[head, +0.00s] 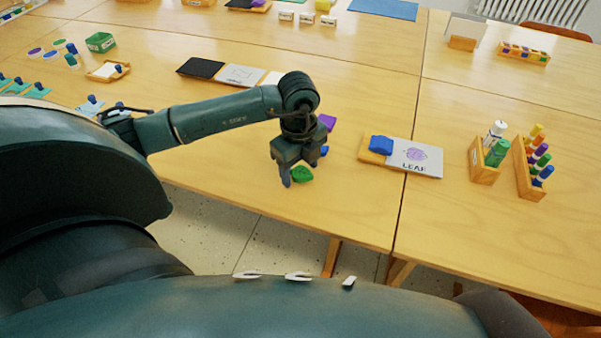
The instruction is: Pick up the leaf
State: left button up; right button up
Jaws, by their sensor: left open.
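A small green leaf (302,174) lies on the light wooden table near its front edge. My left gripper (292,176) is open and pointing down, right over the leaf's left side. One finger shows at the leaf's left; the other is largely hidden. I cannot tell whether the fingers touch the leaf. A white card marked LEAF (425,158) lies to the right. My right gripper is not in view.
A purple piece (327,121) and a small blue piece (324,151) lie close beside the gripper. A blue block (381,145) sits on a wooden tray by the card. Wooden holders with bottles (497,153) and markers (540,160) stand at the right.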

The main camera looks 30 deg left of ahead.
pick_arm(q)
jog(key=shift+c, duration=0.4)
jog(key=c, duration=1)
